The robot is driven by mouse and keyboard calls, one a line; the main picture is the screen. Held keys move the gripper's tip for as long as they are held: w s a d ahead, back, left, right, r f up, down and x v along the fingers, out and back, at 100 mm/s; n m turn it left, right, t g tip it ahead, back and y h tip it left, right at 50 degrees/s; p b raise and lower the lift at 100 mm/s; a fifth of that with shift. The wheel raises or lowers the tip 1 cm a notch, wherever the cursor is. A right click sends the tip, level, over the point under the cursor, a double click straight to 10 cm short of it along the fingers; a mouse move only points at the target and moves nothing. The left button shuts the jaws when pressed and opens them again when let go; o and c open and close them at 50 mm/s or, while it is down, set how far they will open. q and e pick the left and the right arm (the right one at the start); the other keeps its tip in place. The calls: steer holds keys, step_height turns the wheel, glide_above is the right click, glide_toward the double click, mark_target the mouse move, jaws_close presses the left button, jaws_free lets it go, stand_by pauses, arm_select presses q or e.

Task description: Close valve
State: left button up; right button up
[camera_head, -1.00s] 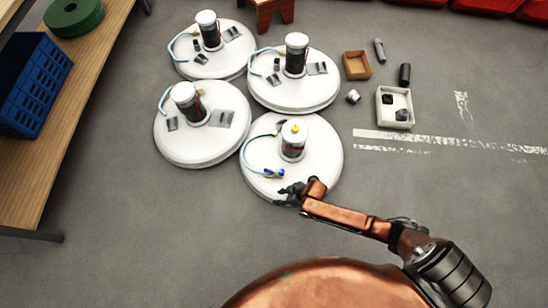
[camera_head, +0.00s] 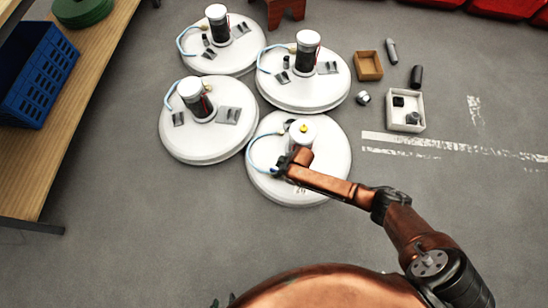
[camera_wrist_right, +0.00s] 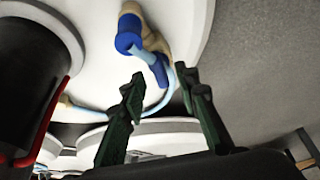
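The valve (camera_wrist_right: 135,35) shows in the right wrist view, with a blue handle and a beige body, on a light blue hose (camera_wrist_right: 160,103) over a white tank lid. In the head view the valve is hidden by my right gripper (camera_head: 287,162), which is over the nearest round white tank (camera_head: 315,185). In the right wrist view my right gripper (camera_wrist_right: 163,82) is open and empty, its dark green fingers apart, with the valve beyond the fingertips.
Several similar tanks stand behind and left. A wooden bench (camera_head: 95,90) with a blue crate (camera_head: 45,75) is at left. A white box (camera_head: 405,124) lies at right.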

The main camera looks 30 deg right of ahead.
steer(key=shift+w+a+f+b, duration=0.15)
steer(key=shift+w+f+b, duration=0.15)
steer(key=shift+f, duration=0.35)
steer(key=shift+c, duration=0.3)
jaws_close()
